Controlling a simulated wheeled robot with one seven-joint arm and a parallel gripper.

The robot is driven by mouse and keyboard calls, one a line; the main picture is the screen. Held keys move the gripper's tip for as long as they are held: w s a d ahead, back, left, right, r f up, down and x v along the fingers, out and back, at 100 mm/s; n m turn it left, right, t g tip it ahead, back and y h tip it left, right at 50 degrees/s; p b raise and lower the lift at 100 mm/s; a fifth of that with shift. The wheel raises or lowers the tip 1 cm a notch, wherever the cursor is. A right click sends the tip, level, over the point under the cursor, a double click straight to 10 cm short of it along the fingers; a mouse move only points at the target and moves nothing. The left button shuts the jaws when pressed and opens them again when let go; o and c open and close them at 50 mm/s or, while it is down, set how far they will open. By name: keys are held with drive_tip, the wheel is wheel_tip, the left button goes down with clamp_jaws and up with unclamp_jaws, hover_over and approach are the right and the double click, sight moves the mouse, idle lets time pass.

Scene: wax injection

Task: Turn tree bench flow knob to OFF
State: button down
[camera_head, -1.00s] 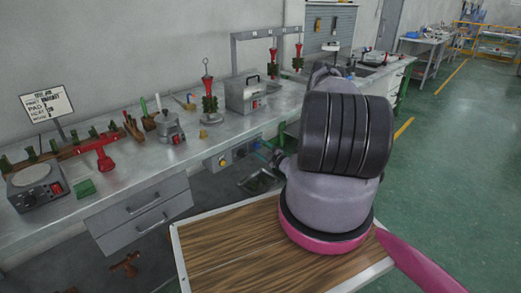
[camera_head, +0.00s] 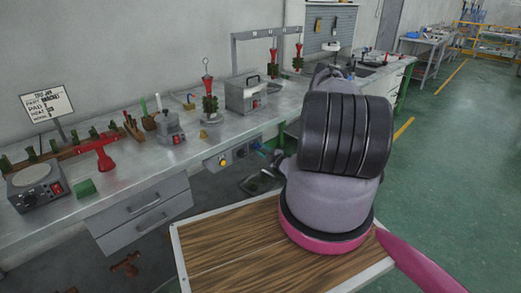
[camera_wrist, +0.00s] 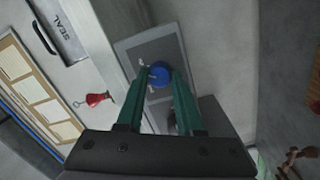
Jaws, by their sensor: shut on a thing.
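A round blue knob (camera_wrist: 159,75) sits on a grey panel (camera_wrist: 165,42) in the wrist view, with small pale marks beside it. My gripper (camera_wrist: 165,78) has its two green fingers on either side of the knob and is shut on it. Which mark the knob points to cannot be told. In the head view my gripper (camera_head: 267,151) is small and partly hidden by my arm, at the bench's front edge.
The metal bench (camera_head: 225,132) carries a boxy unit (camera_head: 246,93), a small pot (camera_head: 170,125) and a red-topped tree (camera_head: 209,95). Drawers (camera_head: 145,215) hang below. A yellow knob (camera_head: 223,161) is on the bench front, left of my gripper.

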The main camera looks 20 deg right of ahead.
drive_tip(key=n, duration=0.4)
drive_tip(key=shift+f+n, duration=0.1)
drive_tip(key=shift+n, duration=0.2)
drive_tip(key=n, duration=0.4)
drive_tip(key=shift+y, duration=0.3)
drive_tip(key=n, duration=0.4)
drive_tip(key=shift+d+n, duration=0.1)
drive_tip(key=shift+n, duration=0.2)
drive_tip(key=shift+n+y, duration=0.5)
drive_tip(key=shift+n, duration=1.3)
drive_tip(key=shift+f, duration=0.1)
drive_tip(key=c, duration=0.5)
unclamp_jaws()
drive_tip(key=shift+c, duration=0.2)
drive_tip(key=v, duration=1)
drive_tip(key=shift+s+d, duration=0.2)
drive_tip(key=shift+s, duration=0.15)
